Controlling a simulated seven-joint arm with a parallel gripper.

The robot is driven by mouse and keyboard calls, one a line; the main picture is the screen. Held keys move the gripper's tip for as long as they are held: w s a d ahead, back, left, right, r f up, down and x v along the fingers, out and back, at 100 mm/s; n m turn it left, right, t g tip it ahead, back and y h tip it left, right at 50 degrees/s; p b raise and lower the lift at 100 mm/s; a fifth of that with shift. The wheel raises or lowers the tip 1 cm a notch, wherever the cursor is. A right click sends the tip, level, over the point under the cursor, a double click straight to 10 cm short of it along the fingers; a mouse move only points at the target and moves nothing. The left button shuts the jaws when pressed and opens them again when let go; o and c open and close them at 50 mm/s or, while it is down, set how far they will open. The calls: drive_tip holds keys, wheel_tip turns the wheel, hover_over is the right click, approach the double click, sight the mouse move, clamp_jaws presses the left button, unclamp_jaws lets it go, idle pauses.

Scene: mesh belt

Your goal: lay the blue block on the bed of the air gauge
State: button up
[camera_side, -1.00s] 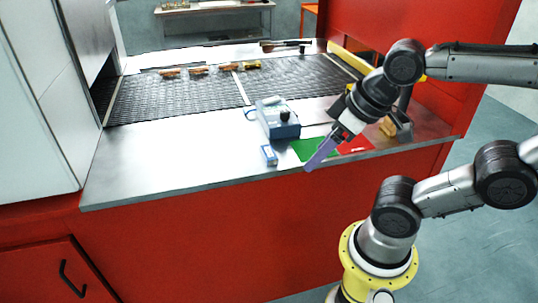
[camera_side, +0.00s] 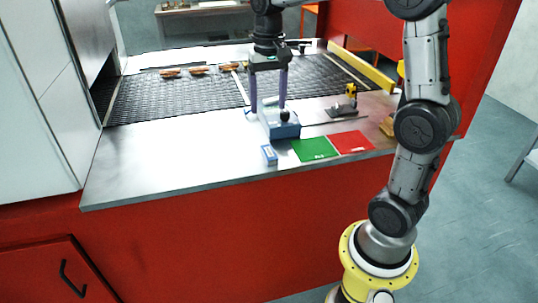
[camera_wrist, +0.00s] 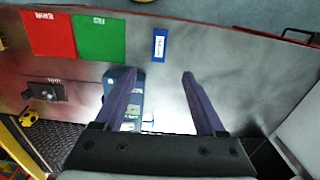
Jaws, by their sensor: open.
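The small blue block (camera_side: 269,154) with a pale label lies on the steel counter near its front edge, left of the green mat. It also shows in the wrist view (camera_wrist: 159,46), ahead of my fingertips and apart from them. A blue box-shaped instrument with a black knob, which looks like the air gauge (camera_side: 284,130), stands behind the block. In the wrist view the gauge (camera_wrist: 122,78) is partly hidden by one finger. My gripper (camera_side: 268,106) points down, open and empty, with its two purple fingers over or behind the gauge; exact height is unclear.
A green mat (camera_side: 314,149) and a red mat (camera_side: 351,142) lie right of the block. A dark fixture (camera_side: 341,111) with a yellow part stands behind them. The mesh belt (camera_side: 170,95) carries several brownish parts. The counter's left side is clear.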

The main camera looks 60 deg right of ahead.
sight(269, 151)
wheel_tip(269, 151, down, 14)
drive_tip(key=shift+s+f, duration=0.1)
drive_tip(key=shift+s, duration=0.05)
clamp_jaws()
idle(0.8)
